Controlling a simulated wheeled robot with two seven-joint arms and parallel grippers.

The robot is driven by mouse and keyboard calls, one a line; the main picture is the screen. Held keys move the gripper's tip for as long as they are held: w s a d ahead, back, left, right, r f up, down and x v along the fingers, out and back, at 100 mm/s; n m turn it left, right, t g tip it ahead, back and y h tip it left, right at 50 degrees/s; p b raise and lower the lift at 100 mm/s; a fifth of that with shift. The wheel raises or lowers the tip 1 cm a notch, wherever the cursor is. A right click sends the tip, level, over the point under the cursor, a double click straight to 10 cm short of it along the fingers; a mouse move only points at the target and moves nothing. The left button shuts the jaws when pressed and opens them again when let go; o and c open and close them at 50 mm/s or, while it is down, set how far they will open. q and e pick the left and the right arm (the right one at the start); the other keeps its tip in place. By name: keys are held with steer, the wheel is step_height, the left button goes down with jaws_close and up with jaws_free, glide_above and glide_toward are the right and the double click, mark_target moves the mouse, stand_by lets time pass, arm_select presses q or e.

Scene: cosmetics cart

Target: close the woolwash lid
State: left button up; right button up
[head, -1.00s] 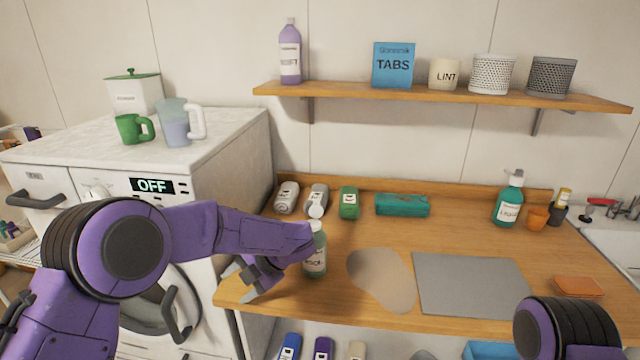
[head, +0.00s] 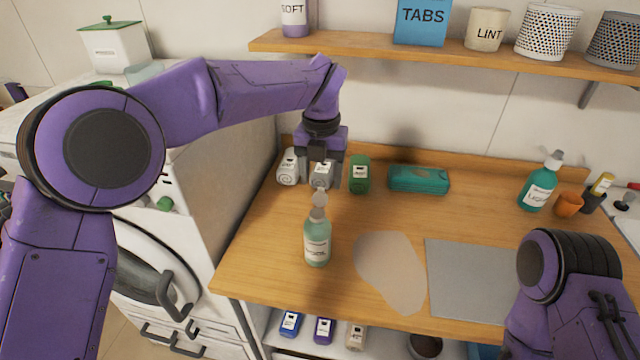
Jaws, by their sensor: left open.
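A pale green bottle (head: 317,243), which I take to be the woolwash, stands upright near the left front of the wooden counter. Its label is too small to read surely. A grey lid (head: 319,200) rises above its neck; whether it is hinged open cannot be told. My left gripper (head: 323,186) points down just above and behind the lid in the picture, its two fingers apart with nothing seen held. A grey-white bottle behind (head: 321,171) shows between the fingers. My right arm is at the lower right; its gripper does not show.
Along the back of the counter (head: 270,230) are a white bottle (head: 288,167), a green bottle (head: 359,174) and a teal case (head: 418,180). A beige mat (head: 390,270) and a grey mat (head: 465,280) lie right of the bottle. A shelf (head: 400,50) hangs above.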

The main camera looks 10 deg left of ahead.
mark_target(320, 192)
arm_select(q)
steer(key=f, duration=0.4)
steer(key=shift+w+f+p, duration=0.25)
steer(key=shift+w+p, duration=0.1)
steer(key=shift+s, duration=0.2)
steer(key=shift+w, duration=0.1)
steer(key=c, duration=1.1)
steer(key=shift+o, duration=0.2)
steer(key=t+b, duration=0.1)
steer(key=b, duration=0.3)
steer(key=f+t+b, duration=0.1)
steer(key=b, duration=0.3)
steer(key=shift+s+a, duration=0.1)
steer(key=shift+s, duration=0.2)
steer(key=t+b, duration=0.1)
steer(key=b, duration=0.3)
steer(key=s+t+b, duration=0.1)
steer(key=t+b, duration=0.1)
steer(key=b, duration=0.3)
steer(key=s+r+t+b, duration=0.1)
steer(key=b, duration=0.3)
steer(key=shift+t+b, duration=0.3)
steer(key=shift+b, duration=0.1)
steer(key=shift+r+b, duration=0.2)
steer(key=shift+b, duration=0.2)
